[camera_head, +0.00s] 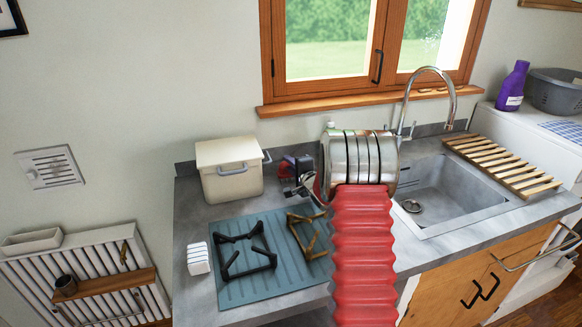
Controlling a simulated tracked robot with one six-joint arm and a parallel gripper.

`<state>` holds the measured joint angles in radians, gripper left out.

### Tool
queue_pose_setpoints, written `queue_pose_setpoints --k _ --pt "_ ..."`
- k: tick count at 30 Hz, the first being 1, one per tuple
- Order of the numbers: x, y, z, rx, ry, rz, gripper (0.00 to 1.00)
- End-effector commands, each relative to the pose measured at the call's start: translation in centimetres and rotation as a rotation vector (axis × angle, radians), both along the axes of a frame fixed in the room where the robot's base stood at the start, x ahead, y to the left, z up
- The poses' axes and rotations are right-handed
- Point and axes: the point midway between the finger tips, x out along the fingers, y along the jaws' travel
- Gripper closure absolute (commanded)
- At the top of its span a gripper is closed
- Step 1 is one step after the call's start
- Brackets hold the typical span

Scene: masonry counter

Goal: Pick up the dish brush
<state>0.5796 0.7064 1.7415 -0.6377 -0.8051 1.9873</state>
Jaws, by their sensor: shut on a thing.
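My gripper (303,183) shows only in part, to the left of my silver wrist and red sleeve, above the back of the counter by the stove. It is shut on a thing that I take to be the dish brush. My arm and the gripper's dark parts hide the jaws' tips and most of the held thing, so I cannot make out the brush's shape or whether it touches the counter.
A cream bin (228,186) stands at the back left. The teal hob (237,290) bears black and brown grates, with a white block (198,258) beside it. Right are the sink (445,194), tap (450,88), wooden rack (500,160) and purple bottle (512,87).

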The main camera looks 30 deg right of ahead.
Motion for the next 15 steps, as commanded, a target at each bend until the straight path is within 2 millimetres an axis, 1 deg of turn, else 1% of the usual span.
queue_pose_setpoints --k 5,12,15 --pt "0.1 0.0 2.4 -0.004 -0.007 0.000 1.00" --pt "0.1 0.0 6.8 -0.005 -0.007 0.000 1.00" --pt "0.1 0.0 8.3 -0.004 -0.007 0.001 1.00"
